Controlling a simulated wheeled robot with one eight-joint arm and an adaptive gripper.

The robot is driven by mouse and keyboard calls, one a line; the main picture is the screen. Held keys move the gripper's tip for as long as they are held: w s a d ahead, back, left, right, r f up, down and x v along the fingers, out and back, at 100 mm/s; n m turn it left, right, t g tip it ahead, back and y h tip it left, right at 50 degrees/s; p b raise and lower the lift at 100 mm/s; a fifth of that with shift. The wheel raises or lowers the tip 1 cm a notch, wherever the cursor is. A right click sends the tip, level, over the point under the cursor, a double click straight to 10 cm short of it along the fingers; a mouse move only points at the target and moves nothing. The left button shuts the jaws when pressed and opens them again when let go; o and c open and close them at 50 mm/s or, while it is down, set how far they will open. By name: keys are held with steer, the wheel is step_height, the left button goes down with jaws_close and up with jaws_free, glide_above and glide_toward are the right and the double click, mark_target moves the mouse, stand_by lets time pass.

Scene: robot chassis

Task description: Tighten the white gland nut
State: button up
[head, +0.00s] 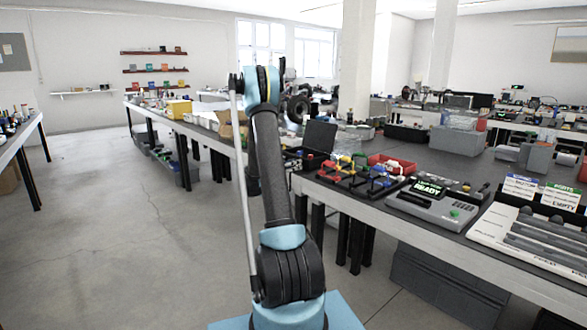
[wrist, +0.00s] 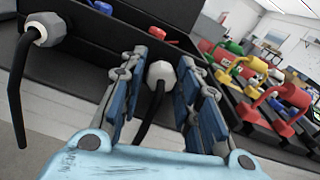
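A pale, whitish gland nut (wrist: 161,74) with a black cable hanging from it sits on the wall of a dark box (wrist: 75,60) in the wrist view. My gripper (wrist: 158,88) has its two blue-padded fingers apart, one on each side of this nut. Gaps show between the nut and both fingers, so they do not appear to touch it. A second gland nut (wrist: 44,29), greyish white with a black cable, is on the same box at upper left. In the head view, my arm hides part of the bench near the black box (head: 318,140), and the nuts cannot be made out.
Colored clamp-like parts (wrist: 270,95) stand to the right of the box, near my right finger. On the bench are a red tray (head: 392,165), a grey device reading READY (head: 432,203) and a rack of grey bars (head: 540,245). Open floor (head: 90,230) lies to the left.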

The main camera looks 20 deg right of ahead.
jaws_close()
steer(key=shift+m, duration=2.7)
steer(key=shift+w, duration=0.1)
steer(key=o, duration=0.7)
jaws_free()
steer(key=shift+c, duration=0.2)
steer(key=shift+a, duration=0.1)
steer(key=v, duration=1.2)
